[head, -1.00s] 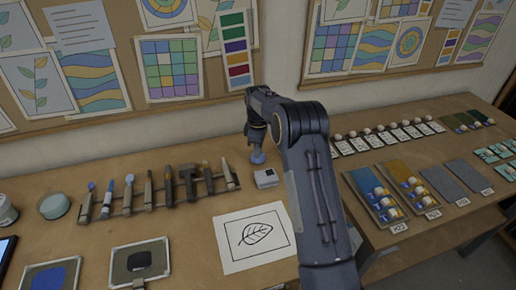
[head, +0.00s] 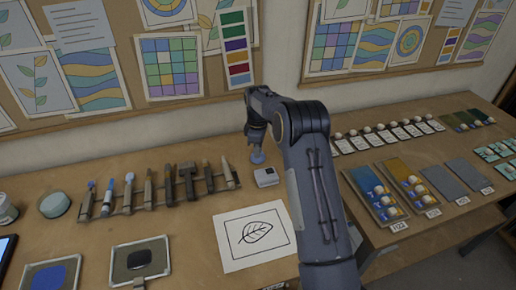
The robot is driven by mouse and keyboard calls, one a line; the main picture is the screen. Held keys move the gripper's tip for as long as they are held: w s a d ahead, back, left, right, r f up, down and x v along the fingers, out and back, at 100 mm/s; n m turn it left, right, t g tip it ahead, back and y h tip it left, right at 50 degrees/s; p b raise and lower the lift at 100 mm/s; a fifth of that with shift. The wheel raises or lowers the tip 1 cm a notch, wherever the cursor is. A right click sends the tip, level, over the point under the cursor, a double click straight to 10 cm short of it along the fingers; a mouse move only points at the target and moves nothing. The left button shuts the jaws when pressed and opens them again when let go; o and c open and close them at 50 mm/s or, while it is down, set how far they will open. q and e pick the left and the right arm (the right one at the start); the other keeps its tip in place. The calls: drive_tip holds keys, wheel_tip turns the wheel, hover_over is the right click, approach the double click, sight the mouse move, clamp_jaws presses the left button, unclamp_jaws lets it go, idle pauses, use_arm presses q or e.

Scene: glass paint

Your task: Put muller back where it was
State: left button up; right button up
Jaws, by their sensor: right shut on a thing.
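The muller (head: 257,158), a small glass piece with a pale blue rounded base, shows below my right gripper (head: 256,146). My right gripper points down and is shut on the muller's upper part, which the fingers hide. The muller is at the back of the table, just behind a small light grey box (head: 266,177) and right of the tool rack (head: 160,207). I cannot tell whether its base touches the table. My left gripper is not in view.
A leaf drawing (head: 252,262) lies in front of the grey box. Framed slabs with blue (head: 50,278) and black (head: 140,260) paint lie at the front left. Colour panels (head: 376,192) and a row of small jars (head: 392,128) stand right of my arm.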

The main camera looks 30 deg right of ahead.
drive_tip(key=shift+f, duration=0.25)
idle(0.5)
drive_tip(key=o, duration=1)
drive_tip(key=shift+c, duration=0.2)
wheel_tip(320, 180, up, 8)
drive_tip(key=shift+b, duration=0.7)
drive_tip(key=s+a+r+m+t+y, duration=0.1)
drive_tip(key=s+a+r+m+t, duration=0.2)
drive_tip(key=s+r, duration=0.5)
drive_tip(key=s+a+r+m+y, duration=0.2)
drive_tip(key=s+a+r+m, duration=0.15)
drive_tip(key=s, duration=0.85)
drive_tip(key=s+a+f+m+t, duration=0.1)
drive_tip(key=s+a+f+m, duration=0.1)
drive_tip(key=s+a, duration=0.3)
drive_tip(key=s+a+f+m+t, duration=0.1)
drive_tip(key=s+a+f, duration=0.3)
drive_tip(key=s, duration=0.8)
drive_tip(key=shift+s+a+m+t+y, duration=0.3)
drive_tip(key=shift+a+m+y, duration=0.1)
drive_tip(key=shift+a+m, duration=0.4)
